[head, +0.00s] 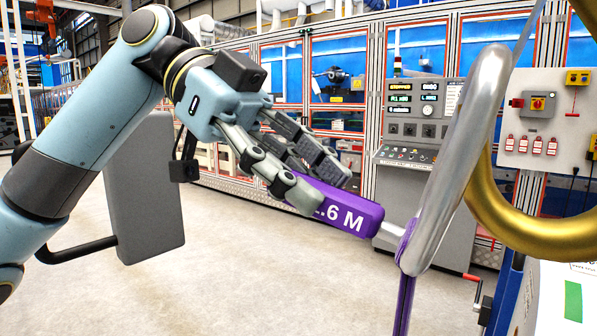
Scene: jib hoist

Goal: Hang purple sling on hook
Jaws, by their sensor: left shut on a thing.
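My left gripper (318,190) is shut on the purple grip block (345,213) of the sling, which bears white lettering ending in ".6 M". A short pale bar joins the block to the lower end of a long silver link (432,215). Purple sling webbing (404,300) wraps the bottom of this link and hangs down out of the frame. The gold hook (530,240) curves in at the right, partly cut off. The link's right side overlaps the hook's left edge in the picture; I cannot tell whether the hook passes through it. My right gripper is not in view.
A grey control console (405,130) stands behind, before a fenced machine cell. A panel with a red switch and red tags (537,105) is at the right. A blue post with a red-handled crank (475,280) is at the lower right. The floor in the middle is clear.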

